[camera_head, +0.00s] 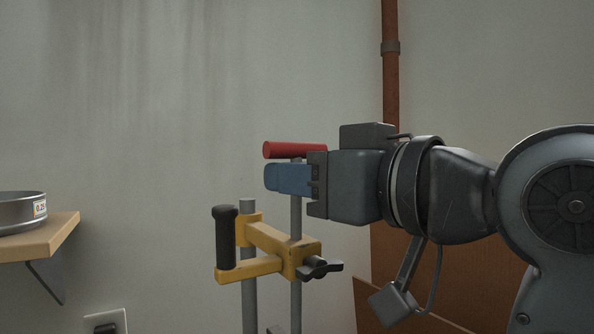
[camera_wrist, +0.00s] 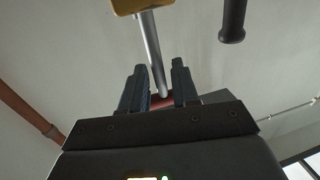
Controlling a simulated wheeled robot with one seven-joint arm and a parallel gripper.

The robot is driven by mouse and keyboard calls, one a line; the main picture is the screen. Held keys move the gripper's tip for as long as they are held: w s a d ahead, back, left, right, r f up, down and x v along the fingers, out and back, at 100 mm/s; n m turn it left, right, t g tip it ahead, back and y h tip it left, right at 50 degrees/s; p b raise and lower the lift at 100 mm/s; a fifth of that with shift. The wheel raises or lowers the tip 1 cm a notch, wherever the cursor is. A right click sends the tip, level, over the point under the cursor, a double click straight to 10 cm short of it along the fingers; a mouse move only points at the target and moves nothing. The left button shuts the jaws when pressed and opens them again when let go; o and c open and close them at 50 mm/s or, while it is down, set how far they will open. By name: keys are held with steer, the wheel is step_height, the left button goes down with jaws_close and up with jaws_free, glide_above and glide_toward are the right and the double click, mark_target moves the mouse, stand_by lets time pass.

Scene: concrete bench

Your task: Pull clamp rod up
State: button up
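The clamp rod (camera_head: 296,218) is a thin grey upright rod, topped by a red crossbar handle (camera_head: 295,150). It runs down through the yellow clamp bracket (camera_head: 272,237). My gripper (camera_head: 280,180) reaches in from the right, its blue fingers level with the rod just under the red handle; the near finger hides that part of the rod. In the wrist view, the rod (camera_wrist: 152,45) runs between the two fingers of my gripper (camera_wrist: 159,80), with a gap showing, so the gripper looks open around it. Part of the red handle (camera_wrist: 161,102) shows behind the fingers.
A black grip (camera_head: 226,238) stands on the bracket's left end, and a black knob (camera_head: 320,267) sits at its right. A second grey post (camera_head: 249,300) stands beside the rod. A wooden shelf (camera_head: 50,241) holding a round metal pan (camera_head: 15,212) is at far left.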

steer(key=shift+w+a, duration=0.2)
jaws_close()
stand_by(0.5)
